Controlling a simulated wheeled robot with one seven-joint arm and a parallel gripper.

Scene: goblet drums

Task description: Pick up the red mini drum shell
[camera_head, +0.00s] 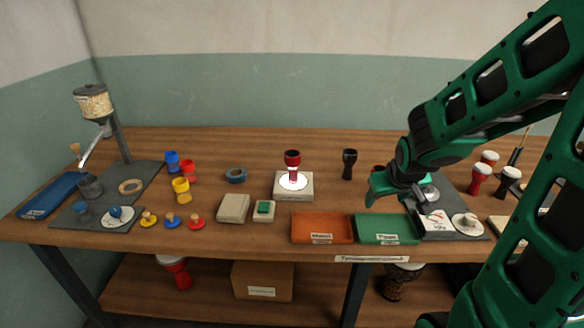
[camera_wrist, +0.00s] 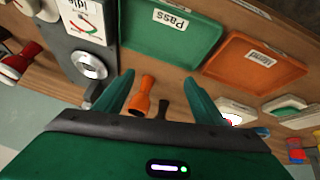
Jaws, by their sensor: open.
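A black shell (camera_head: 349,162) stands just left of that red one and also shows in the wrist view (camera_wrist: 163,107). Another dark red goblet shell (camera_head: 292,159) stands upright on a lit white disc on a beige block (camera_head: 305,193).
An orange tray (camera_head: 321,228) and a green "Pass" tray (camera_head: 388,230) lie at the front edge. A grey plate (camera_head: 455,205) with a dial is to the right. Red and black drums with white heads (camera_head: 480,178) stand farther right. Bare table lies behind the trays.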

